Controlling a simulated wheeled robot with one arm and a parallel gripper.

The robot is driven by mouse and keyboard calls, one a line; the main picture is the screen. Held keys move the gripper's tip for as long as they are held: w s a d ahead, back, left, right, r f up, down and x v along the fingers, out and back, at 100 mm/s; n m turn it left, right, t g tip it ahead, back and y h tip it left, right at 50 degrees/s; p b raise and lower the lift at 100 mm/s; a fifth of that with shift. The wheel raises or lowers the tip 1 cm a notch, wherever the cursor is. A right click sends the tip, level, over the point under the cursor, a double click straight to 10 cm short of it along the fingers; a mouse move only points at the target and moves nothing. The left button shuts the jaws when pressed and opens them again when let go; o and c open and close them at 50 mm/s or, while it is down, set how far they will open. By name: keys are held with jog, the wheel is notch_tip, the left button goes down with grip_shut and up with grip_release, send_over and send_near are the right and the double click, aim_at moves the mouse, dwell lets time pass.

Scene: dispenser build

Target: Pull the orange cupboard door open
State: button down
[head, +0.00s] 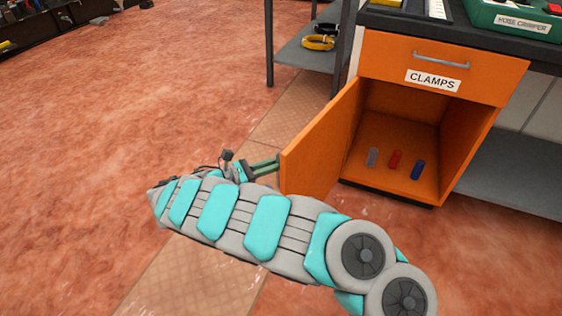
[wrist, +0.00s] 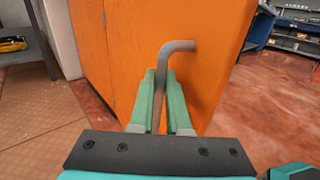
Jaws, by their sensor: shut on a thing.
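The orange cupboard door (head: 318,143) stands swung out wide from the cupboard (head: 387,188), hinged at its left side. The cupboard's inside shows, with a grey, a red and a blue small object on its floor. My gripper (head: 275,162) is at the door's outer face, near its free edge. In the wrist view the door (wrist: 205,75) fills the middle, and the fingers of my gripper (wrist: 161,95) are shut on its grey bar handle (wrist: 178,46). In the head view the handle is hidden behind the door and gripper.
An orange drawer (head: 432,72) labelled CLAMPS sits shut above the opening. A grey shelf unit (head: 300,52) with yellow coils stands to the left. A green case (head: 515,22) rests on the bench top. The red floor to the left is clear.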

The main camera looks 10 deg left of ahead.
jog(key=shift+w, duration=0.15)
jog(key=c, duration=1.2)
grip_release()
jog(key=shift+d, duration=0.1)
jog(key=shift+o, duration=0.2)
jog(key=b+v, duration=0.1)
jog(key=v, duration=0.6)
jog(key=shift+a, duration=0.4)
jog(key=shift+s, duration=0.25)
